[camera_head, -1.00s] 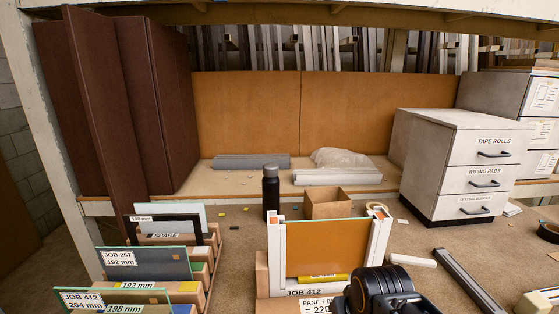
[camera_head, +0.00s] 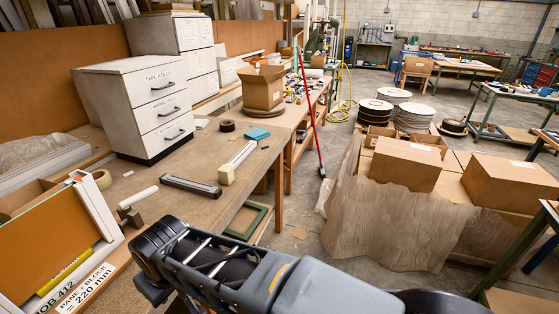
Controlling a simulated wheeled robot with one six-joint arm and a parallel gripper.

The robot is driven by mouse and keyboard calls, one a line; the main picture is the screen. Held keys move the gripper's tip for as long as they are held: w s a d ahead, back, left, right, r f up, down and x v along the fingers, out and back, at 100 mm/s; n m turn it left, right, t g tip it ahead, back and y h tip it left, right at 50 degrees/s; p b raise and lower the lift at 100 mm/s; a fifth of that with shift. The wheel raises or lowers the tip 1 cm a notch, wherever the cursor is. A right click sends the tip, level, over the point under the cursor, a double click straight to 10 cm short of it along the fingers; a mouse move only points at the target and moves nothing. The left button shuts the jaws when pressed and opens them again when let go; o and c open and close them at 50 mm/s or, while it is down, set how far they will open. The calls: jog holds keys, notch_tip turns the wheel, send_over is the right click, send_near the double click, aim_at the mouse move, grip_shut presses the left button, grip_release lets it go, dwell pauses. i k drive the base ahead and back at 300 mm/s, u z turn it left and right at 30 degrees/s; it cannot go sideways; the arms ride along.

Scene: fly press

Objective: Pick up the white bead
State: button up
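A short white bar (camera_head: 138,197), which looks like the white bead, lies on the bench at the left, between the framed orange panel and a grey bar. Its near end is by a small brown block (camera_head: 131,216); I cannot tell whether they touch. My black and grey arm crosses the bottom of the view, in front of the bench. My gripper's fingertips do not show, so I cannot see whether they hold anything.
A grey bar (camera_head: 190,186) and a cream block with a rod (camera_head: 237,162) lie to the right. The white drawer cabinet (camera_head: 110,85) stands behind; the framed panel (camera_head: 50,240) is at left. A tape roll (camera_head: 102,179) is near.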

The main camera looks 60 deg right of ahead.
aim_at(235, 162)
jog(key=z, duration=0.25)
jog(key=k, duration=0.7)
jog(key=z, duration=1.35)
jog(key=i, duration=1.05)
jog(key=u, duration=0.5)
jog(key=k, duration=0.6)
jog(key=z, duration=0.55)
jog(key=i, duration=1.35)
jog(key=u, duration=0.9)
jog(key=i, duration=0.3)
jog(key=u, duration=0.3)
